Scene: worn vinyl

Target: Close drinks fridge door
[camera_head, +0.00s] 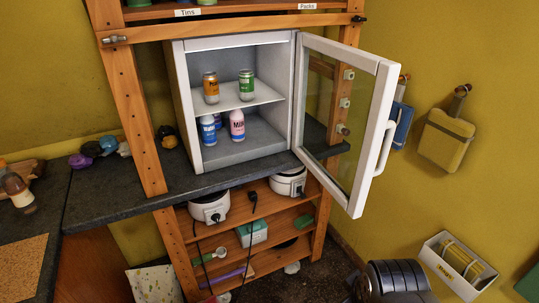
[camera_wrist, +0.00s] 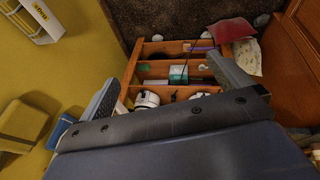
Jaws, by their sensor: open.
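The white drinks fridge (camera_head: 184,110) stands on the dark counter. Its glass door (camera_head: 376,115) is swung wide open to the right, with a white vertical handle (camera_head: 385,148) on its outer edge. Inside, an orange can (camera_head: 211,88) and a green can (camera_head: 247,85) stand on the shelf. A pink can (camera_head: 237,125) and a blue can (camera_head: 208,130) stand on the fridge floor, with another can partly hidden behind. My gripper (camera_wrist: 165,72) shows in the wrist view with its fingers wide apart and nothing between them. I cannot make out the fridge door in the wrist view.
Wooden shelving frames the fridge, with two white appliances (camera_head: 210,206) (camera_head: 288,182) and a teal box (camera_head: 252,233) below. A yellow flask (camera_head: 446,140) and a blue item (camera_head: 403,125) hang on the right wall. A white bin (camera_head: 456,266) stands low at right.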

